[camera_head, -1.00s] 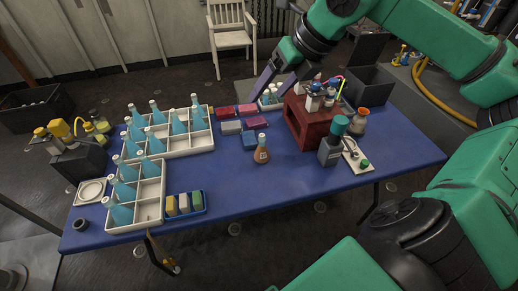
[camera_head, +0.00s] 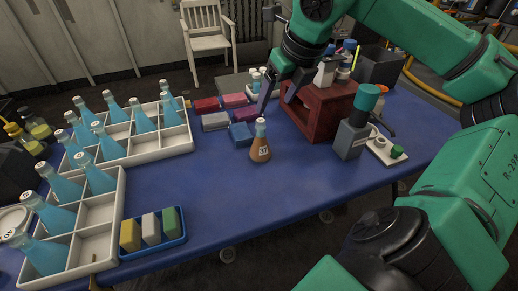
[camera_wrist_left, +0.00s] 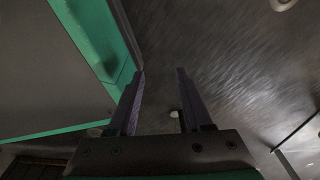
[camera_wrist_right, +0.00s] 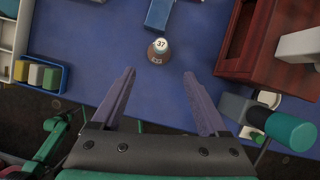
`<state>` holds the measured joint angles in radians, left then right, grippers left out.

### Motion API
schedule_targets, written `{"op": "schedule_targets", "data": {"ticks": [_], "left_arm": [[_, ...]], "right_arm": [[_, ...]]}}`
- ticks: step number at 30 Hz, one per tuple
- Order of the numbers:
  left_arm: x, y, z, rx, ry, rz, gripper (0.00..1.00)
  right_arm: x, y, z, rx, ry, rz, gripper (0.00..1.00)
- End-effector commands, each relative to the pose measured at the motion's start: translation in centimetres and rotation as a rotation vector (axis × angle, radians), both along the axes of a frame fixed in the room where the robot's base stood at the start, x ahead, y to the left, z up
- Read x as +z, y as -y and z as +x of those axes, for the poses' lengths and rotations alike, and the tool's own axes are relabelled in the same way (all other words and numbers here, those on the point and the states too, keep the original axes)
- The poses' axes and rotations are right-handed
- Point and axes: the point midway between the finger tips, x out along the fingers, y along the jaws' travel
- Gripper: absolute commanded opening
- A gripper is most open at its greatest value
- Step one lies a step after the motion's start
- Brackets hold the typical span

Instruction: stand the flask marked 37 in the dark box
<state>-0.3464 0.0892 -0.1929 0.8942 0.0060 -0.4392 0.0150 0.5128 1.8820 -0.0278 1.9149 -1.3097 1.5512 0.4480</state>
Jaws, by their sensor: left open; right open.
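The flask marked 37 (camera_head: 261,147) is brown-orange with a pale cap and stands upright on the blue table. In the right wrist view its 37 cap (camera_wrist_right: 161,44) shows just beyond my fingertips, between their lines. My right gripper (camera_head: 277,98) is open and empty, above and behind the flask, apart from it; it also shows in the right wrist view (camera_wrist_right: 159,74). A dark open box (camera_head: 377,72) stands at the table's back right, partly hidden behind the arm and the red shelf; its inside is hidden. My left gripper (camera_wrist_left: 160,72) is open and empty over the floor.
White divided trays (camera_head: 187,146) with several blue flasks stand at left. A blue tray of sponges (camera_head: 150,255) lies in front. The table's front middle is clear.

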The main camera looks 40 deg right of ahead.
Motion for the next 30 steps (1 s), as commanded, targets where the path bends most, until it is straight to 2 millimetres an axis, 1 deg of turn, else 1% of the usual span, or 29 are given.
{"op": "schedule_targets", "data": {"ticks": [1,2,4,9,12,16,23,24,26,30], "left_arm": [[-0.4,0.0,0.1,0.001,0.001,0.000,0.50],[-0.3,0.0,0.2,0.001,0.001,0.000,0.50],[0.0,0.1,0.5,0.002,0.002,-0.001,0.50],[0.2,0.2,0.8,0.004,0.001,-0.001,0.50],[0.3,0.1,0.5,0.003,0.000,0.000,0.50],[0.2,0.0,-0.1,0.000,-0.001,0.000,0.50],[0.3,-0.8,-3.7,-0.017,-0.009,0.004,0.50],[-0.1,-0.7,-3.5,-0.017,-0.005,0.004,0.50],[-0.1,-0.7,-3.5,-0.017,-0.005,0.004,0.50],[-0.2,-0.8,-3.6,-0.017,-0.005,0.004,0.50]], "right_arm": [[-0.7,0.0,0.1,0.000,0.000,0.000,0.77],[-0.9,0.0,0.3,0.000,0.000,0.001,0.77],[-1.9,0.0,0.7,0.002,-0.003,0.003,0.77],[-5.9,0.3,2.6,0.003,-0.004,0.004,0.77],[-7.6,0.4,3.4,0.001,-0.004,0.003,0.77],[-8.7,0.5,4.0,0.001,-0.002,0.003,0.77],[-11.0,0.9,5.5,0.001,-0.007,0.001,0.77],[-11.8,1.0,5.6,-0.001,-0.007,-0.002,0.77],[-12.4,1.0,5.9,-0.001,-0.006,-0.002,0.77],[-13.1,1.0,6.3,0.000,-0.002,0.000,0.77]]}}
